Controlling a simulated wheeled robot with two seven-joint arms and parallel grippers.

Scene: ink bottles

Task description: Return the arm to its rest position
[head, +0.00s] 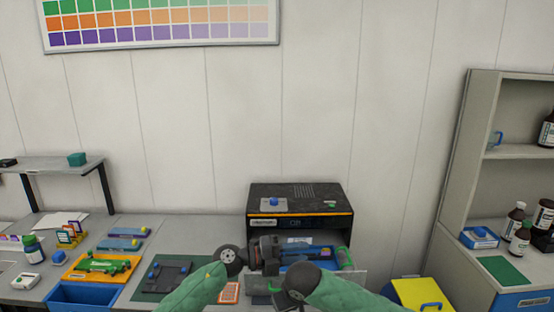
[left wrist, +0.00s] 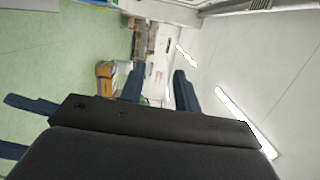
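My left arm comes in from the lower left in the head view. Its gripper (head: 299,252) is in front of the printer-like machine, pointing right. In the left wrist view the two dark blue fingers (left wrist: 160,88) stand apart with nothing between them. My right arm comes in from the lower right, and its dark gripper (head: 284,299) is low at the bottom edge, close below the left one. Its fingertips do not show clearly. Neither arm is seen touching an ink bottle.
The black machine (head: 298,196) stands behind my grippers on the grey bench (head: 190,226). A blue bin (head: 84,296), an orange tray (head: 76,270) and a dark green mat (head: 146,296) lie left. A shelf (head: 452,180) with brown bottles stands right, beside a yellow bin (head: 408,290).

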